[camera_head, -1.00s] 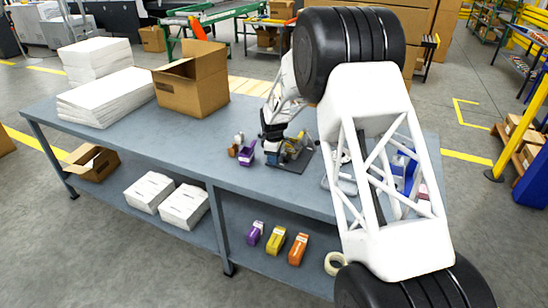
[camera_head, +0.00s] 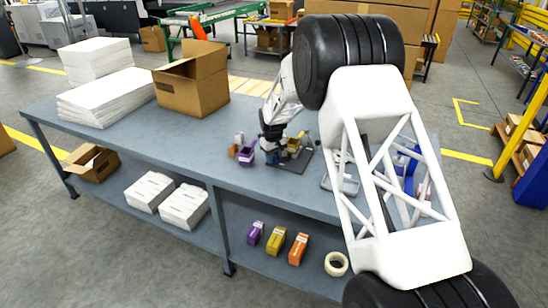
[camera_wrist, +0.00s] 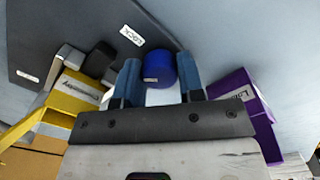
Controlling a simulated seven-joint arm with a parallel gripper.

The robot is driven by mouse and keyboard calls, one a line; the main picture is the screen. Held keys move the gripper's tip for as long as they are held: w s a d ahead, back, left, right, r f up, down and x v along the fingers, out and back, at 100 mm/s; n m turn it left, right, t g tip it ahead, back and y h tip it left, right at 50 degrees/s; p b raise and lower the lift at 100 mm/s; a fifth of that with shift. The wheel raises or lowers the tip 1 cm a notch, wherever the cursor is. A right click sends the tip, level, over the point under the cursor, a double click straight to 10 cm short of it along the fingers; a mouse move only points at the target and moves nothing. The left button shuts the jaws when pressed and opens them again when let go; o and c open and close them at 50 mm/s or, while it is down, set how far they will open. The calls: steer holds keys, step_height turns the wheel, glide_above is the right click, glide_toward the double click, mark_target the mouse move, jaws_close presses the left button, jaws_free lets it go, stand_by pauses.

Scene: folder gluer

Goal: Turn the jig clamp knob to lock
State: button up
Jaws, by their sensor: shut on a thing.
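The jig's dark base plate (camera_head: 292,163) lies on the workbench in the head view, partly hidden by my gripper (camera_head: 270,143). In the wrist view the plate (camera_wrist: 60,25) carries a white label reading LOCK (camera_wrist: 132,36) and a second small label (camera_wrist: 28,77) too small to read surely. A blue knob (camera_wrist: 160,66) sits between the two blue fingers of my gripper (camera_wrist: 160,82), just below the LOCK label in the picture. The gripper is shut on this knob. A black round part (camera_wrist: 98,60) is to the left of the fingers.
In the wrist view a yellow carton (camera_wrist: 75,92) is close on the left and a purple carton (camera_wrist: 240,95) close on the right. The large cardboard box (camera_head: 190,85) and white stacks (camera_head: 108,97) stand further left on the workbench (camera_head: 130,138).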

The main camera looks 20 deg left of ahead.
mark_target(274, 157)
steer(key=m, duration=0.4)
steer(key=shift+m, duration=0.3)
steer(key=m, duration=0.4)
steer(key=shift+m, duration=0.4)
steer(key=o, duration=0.9)
steer(key=shift+r, duration=0.1)
steer(key=shift+a+r, duration=0.15)
steer(key=shift+r, duration=3.65)
steer(key=shift+r, duration=0.1)
